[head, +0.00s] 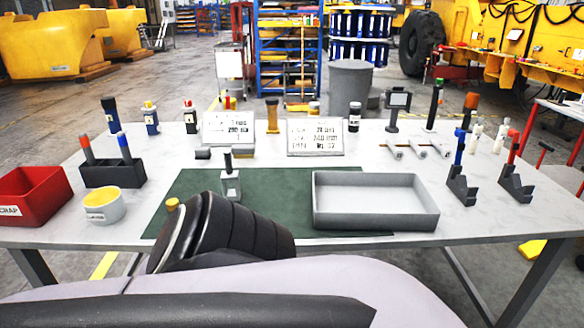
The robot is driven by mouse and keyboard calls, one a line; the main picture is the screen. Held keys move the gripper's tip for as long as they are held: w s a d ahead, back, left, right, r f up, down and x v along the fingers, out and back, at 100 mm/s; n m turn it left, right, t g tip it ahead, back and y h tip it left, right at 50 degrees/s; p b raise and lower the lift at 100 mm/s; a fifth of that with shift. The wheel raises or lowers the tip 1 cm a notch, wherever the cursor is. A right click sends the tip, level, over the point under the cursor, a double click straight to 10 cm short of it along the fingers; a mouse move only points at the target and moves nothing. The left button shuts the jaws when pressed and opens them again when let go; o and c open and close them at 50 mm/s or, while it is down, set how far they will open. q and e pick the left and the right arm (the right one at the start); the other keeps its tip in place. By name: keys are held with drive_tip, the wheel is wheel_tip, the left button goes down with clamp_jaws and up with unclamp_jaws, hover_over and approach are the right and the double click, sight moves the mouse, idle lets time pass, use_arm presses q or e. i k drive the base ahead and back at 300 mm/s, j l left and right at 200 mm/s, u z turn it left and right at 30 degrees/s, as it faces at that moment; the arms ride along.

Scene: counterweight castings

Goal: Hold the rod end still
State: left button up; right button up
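I cannot tell for certain which thing is the rod end. A small grey block with a dark upright rod (229,180) stands on the green mat (185,200), left of the grey tray (375,216). A black ribbed part with a yellow cap and a pale grey arm cover, which seem to be mine, fill the lower middle and hide the mat's front edge. I see no contact between a gripper and any thing.
A red scrap bin (34,195), a black holder with two rods (112,172) and a yellow-lined cup (104,206) stand at the left. Two printed sign plates (228,129) (315,138), bottles and a small display (398,100) line the back. The grey tray looks empty.

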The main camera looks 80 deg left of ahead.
sight(229, 175)
drive_tip(key=u, duration=2.95)
